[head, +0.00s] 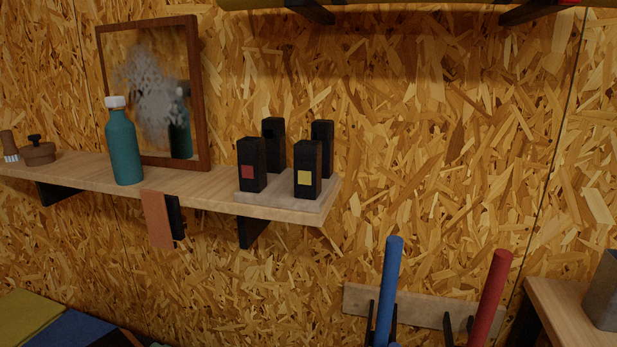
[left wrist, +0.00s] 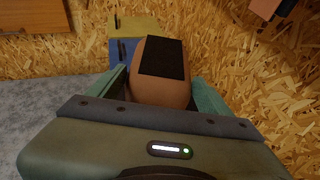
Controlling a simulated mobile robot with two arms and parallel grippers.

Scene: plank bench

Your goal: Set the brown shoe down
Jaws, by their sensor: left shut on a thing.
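The brown shoe (left wrist: 177,92) shows in the left wrist view as a rounded brown body with a black patch on top. My left gripper (left wrist: 161,94) is shut on it, with a green finger on each side. The shoe's lower side and far end are hidden, and I cannot tell whether it touches anything beneath. In the head view I cannot make out the shoe or the left gripper clearly. My right gripper is in neither view.
Olive (head: 26,314) and blue (head: 65,329) flat-topped things lie low at left. Above, a wall shelf (head: 215,189) carries a teal bottle (head: 124,147), a framed mirror (head: 204,95) and black boxes. A brown-and-black piece (head: 158,218) hangs at its front. Blue (head: 389,285) and red (head: 492,300) rods stand at right.

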